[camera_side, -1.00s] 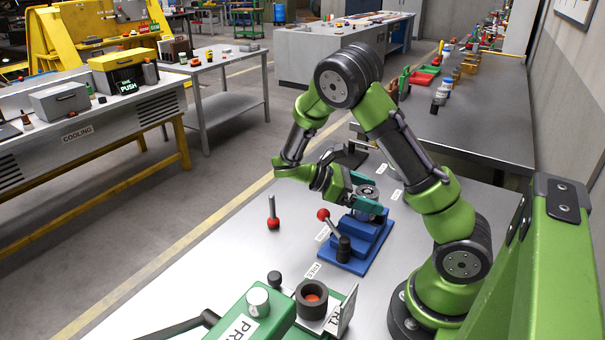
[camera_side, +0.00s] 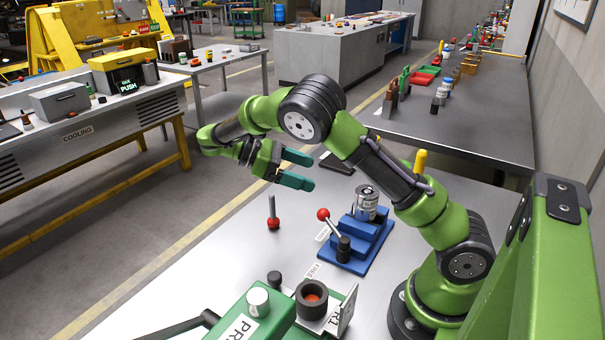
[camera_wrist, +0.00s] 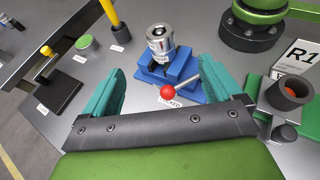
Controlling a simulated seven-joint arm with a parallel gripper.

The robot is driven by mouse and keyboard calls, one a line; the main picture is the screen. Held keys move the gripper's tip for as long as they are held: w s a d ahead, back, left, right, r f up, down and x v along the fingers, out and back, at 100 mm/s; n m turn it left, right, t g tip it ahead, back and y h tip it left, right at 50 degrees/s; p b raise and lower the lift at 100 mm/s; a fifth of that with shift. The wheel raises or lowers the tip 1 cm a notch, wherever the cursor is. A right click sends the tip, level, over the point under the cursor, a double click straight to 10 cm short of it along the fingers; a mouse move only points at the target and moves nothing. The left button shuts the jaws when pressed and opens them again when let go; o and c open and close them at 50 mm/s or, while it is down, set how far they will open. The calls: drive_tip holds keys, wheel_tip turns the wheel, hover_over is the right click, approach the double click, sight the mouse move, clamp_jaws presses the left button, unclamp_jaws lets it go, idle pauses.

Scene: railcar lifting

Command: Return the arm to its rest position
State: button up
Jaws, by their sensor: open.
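My gripper (camera_side: 298,170) is open and empty, raised above the table to the left of the blue fixture (camera_side: 362,245). Its teal fingers point to the right in the side view. In the wrist view my gripper (camera_wrist: 157,88) shows both teal fingers spread apart, with the blue fixture (camera_wrist: 172,80) beyond them. A silver cylinder (camera_side: 367,203) stands upright in the blue fixture, and it also shows in the wrist view (camera_wrist: 160,40). A lever with a red ball (camera_side: 323,214) sticks up from the fixture's left side. Its label in the wrist view appears to read LOCKED.
A green press (camera_side: 262,308) and a dark cup (camera_side: 312,299) with an orange inside stand at the front. A yellow handle (camera_side: 420,160) rises behind my arm.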

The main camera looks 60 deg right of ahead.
drive_tip(key=s+a+f+m+t+y, duration=0.2)
drive_tip(key=s+a+m+t+y, duration=0.3)
drive_tip(key=t, duration=0.4)
drive_tip(key=s+a+r+m+t+y, duration=0.4)
drive_tip(key=s+a+r+m+t, duration=0.1)
drive_tip(key=r+t, duration=0.4)
drive_tip(key=shift+s+a+r+t, duration=0.4)
drive_tip(key=shift+s+a+r, duration=0.3)
drive_tip(key=shift+a, duration=0.25)
idle(0.5)
